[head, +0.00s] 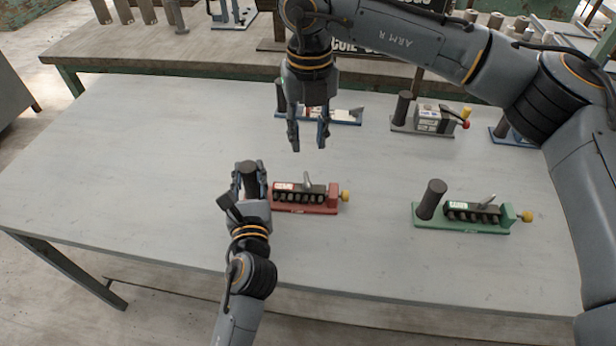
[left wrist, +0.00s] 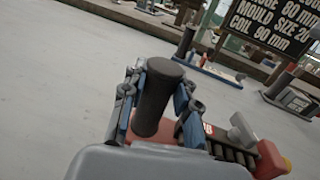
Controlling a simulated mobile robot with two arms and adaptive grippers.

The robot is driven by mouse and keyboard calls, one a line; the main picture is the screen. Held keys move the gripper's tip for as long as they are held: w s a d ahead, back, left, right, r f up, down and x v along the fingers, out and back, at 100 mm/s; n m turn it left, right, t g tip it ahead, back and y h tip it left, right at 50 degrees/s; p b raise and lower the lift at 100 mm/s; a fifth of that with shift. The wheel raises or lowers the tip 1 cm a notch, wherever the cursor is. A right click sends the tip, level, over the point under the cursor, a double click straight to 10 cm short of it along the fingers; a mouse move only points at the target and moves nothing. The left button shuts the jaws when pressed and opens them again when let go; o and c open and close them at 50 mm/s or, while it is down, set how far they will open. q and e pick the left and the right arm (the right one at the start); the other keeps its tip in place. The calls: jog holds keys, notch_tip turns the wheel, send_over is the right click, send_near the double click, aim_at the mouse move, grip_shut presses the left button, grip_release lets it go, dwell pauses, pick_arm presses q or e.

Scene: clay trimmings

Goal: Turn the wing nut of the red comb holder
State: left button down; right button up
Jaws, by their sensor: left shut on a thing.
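The red comb holder (head: 318,209) lies on the grey table, with a dark toothed bar along its top. Its grey wing nut (head: 308,181) stands tilted on top of the bar; the wing nut also shows in the left wrist view (left wrist: 242,131). A dark upright handle (head: 249,182) stands at the holder's left end. My left gripper (head: 252,170) is shut on this handle, and its blue fingers flank the handle (left wrist: 158,98) in the left wrist view. My right gripper (head: 308,147) is open and empty, pointing down above the table behind the red holder.
A green comb holder (head: 462,221) lies to the right. A blue-based holder (head: 335,119), a grey-based one (head: 425,125) and another blue-based one (head: 497,134) stand farther back. The table's left part (head: 130,170) is clear. A wooden bench (head: 190,48) stands behind.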

aim_at(309, 183)
notch_tip(309, 183, down, 12)
dwell(0.6)
grip_shut()
